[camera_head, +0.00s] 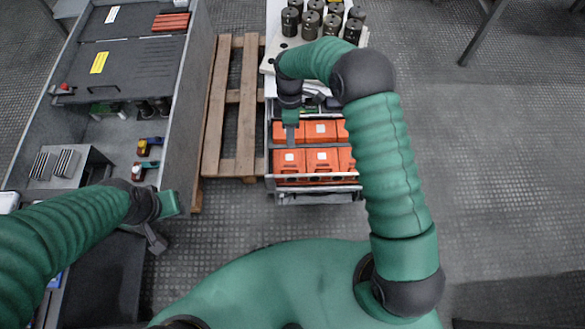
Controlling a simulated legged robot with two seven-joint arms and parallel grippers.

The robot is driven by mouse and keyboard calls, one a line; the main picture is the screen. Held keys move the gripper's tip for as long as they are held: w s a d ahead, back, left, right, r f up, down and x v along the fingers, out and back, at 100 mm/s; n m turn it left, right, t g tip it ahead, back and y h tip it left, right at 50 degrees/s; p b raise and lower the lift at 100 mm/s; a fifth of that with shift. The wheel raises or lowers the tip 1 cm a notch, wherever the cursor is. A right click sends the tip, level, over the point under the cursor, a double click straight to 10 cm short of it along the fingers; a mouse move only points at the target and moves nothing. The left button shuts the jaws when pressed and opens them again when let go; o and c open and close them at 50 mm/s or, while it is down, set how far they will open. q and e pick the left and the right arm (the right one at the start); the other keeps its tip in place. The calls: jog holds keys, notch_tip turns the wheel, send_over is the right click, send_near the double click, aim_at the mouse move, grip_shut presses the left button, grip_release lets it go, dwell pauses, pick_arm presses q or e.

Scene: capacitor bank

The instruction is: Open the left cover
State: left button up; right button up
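A long grey cabinet (186,110) stands at the left. A dark grey cover (140,65) with a yellow label lies over its middle part, and another dark cover (125,18) lies beyond it. I cannot tell which is the left cover. A dark flat panel (105,275) shows at the cabinet's near end, partly behind my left arm. My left gripper (155,240) is beside the cabinet's near right corner, apart from the two labelled covers. My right gripper (291,133) is over the cart of orange boxes. The fingers of both are too small to read.
The cabinet's uncovered part holds red, yellow and blue fittings (147,145) and a grey finned block (65,165). A wooden pallet (246,110) stands between the cabinet and a cart with orange boxes (305,165) and dark cylinders (310,20).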

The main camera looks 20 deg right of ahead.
jog(key=b, duration=0.5)
send_over(289, 164)
jog(key=s, duration=0.3)
jog(key=f, duration=0.9)
jog(key=a+f, duration=0.1)
jog(key=f, duration=0.4)
jog(key=shift+w, duration=0.15)
jog(key=shift+d+f, duration=0.15)
jog(key=shift+f, duration=0.3)
jog(key=shift+r, duration=0.1)
jog(key=shift+c, duration=0.5)
jog(key=c, duration=0.5)
grip_shut()
